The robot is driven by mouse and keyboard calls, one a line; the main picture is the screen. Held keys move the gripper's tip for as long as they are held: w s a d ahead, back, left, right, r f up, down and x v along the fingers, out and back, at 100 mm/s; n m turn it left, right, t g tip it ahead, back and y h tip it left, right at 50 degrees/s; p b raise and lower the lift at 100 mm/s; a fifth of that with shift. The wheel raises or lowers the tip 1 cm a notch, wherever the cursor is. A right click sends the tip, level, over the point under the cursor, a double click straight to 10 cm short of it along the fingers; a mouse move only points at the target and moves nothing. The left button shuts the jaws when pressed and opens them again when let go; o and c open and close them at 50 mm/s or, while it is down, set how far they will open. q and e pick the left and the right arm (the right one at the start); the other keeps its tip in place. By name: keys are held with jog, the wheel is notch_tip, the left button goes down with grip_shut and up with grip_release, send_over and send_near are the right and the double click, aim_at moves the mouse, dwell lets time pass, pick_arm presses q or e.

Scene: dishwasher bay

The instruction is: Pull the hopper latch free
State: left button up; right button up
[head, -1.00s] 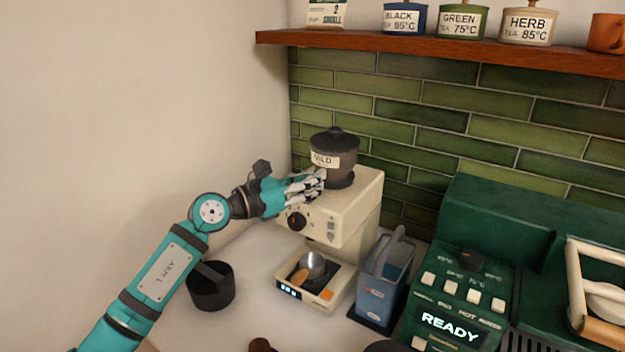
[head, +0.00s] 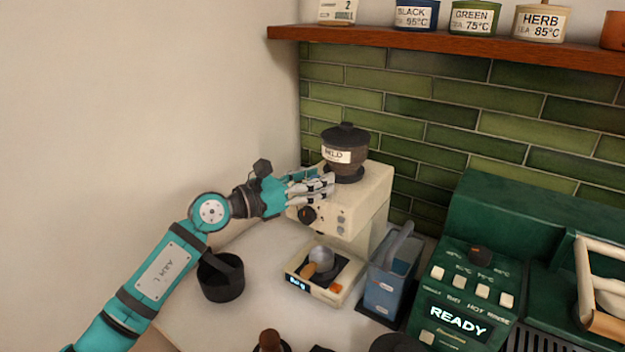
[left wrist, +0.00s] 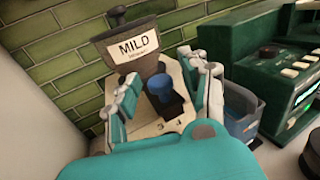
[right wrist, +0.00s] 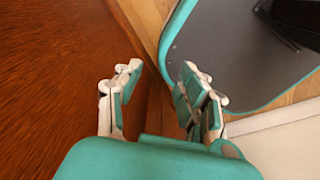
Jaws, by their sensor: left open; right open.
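The dark hopper (head: 346,145) with a MILD label stands upright on top of the cream grinder (head: 370,188). In the left wrist view, the hopper (left wrist: 158,66) is just beyond my fingers. A blue knob on a dark base, apparently the hopper latch (left wrist: 160,86), is at the hopper's foot. My left gripper (head: 328,185) is open at the grinder's top front edge. In the left wrist view, its fingers (left wrist: 163,78) stand either side of the blue knob, with no grip visible. In the head view they hide the knob. My right gripper (right wrist: 160,74) is open and empty, away from the grinder.
A scale with a metal cup (head: 321,258) sits below the grinder's front. A black container (head: 221,278) is left, a blue bin (head: 388,290) right. The green machine (head: 480,275) fills the right side. A wooden shelf (head: 440,48) with tins runs above.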

pick_arm(q)
jog(key=v, duration=1.2)
